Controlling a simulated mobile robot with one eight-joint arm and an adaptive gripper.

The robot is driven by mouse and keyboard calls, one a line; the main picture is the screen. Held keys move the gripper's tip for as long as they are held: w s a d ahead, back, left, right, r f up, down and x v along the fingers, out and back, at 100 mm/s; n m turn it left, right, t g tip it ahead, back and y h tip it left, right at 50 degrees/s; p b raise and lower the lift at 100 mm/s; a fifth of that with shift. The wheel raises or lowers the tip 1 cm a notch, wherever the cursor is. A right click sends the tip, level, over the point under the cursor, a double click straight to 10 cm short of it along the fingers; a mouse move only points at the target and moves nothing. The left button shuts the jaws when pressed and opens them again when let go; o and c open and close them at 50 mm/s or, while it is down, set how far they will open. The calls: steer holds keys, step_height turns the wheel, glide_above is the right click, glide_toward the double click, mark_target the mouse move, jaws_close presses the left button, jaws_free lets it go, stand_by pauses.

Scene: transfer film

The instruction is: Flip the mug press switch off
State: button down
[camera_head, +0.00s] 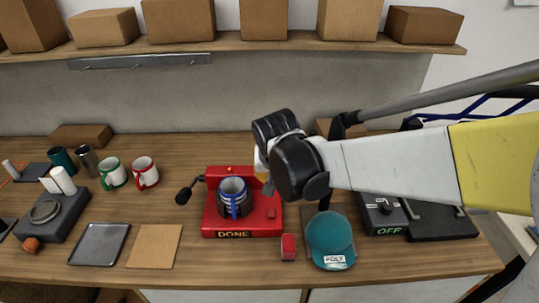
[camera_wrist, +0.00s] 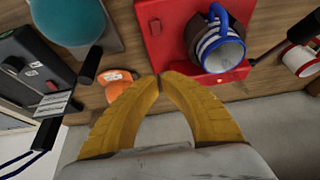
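The red mug press (camera_head: 212,216) stands mid-bench with a lit "DONE" sign on its front. It holds a white mug (camera_head: 233,186) with blue stripes and a blue handle. A small red switch (camera_head: 271,213) sits on the press's right top; a dark red switch also shows in the wrist view (camera_wrist: 155,27). Whether it is on or off I cannot tell. My gripper (camera_wrist: 160,78) has yellow fingers with tips together and nothing between them. In the head view my gripper (camera_head: 262,170) is above the press's back right, largely hidden by my wrist.
A black lever (camera_head: 184,196) sticks out left of the press. A teal cap (camera_head: 331,236) marked "POLY" and a small red block (camera_head: 288,247) are at right. A black unit (camera_head: 381,216) reads "OFF". Two mugs and a tray (camera_head: 99,244) are at left. An orange item (camera_wrist: 118,76) lies behind.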

mark_target(274, 212)
steer(key=f+g+b, duration=0.1)
steer(key=f, duration=0.3)
steer(key=f+g+b, duration=0.1)
steer(key=f, duration=0.3)
steer(key=f+g+b, duration=0.1)
steer(key=f, duration=0.3)
steer(key=shift+w+d, duration=0.15)
steer(key=shift+d, duration=0.2)
steer(key=shift+f, duration=0.45)
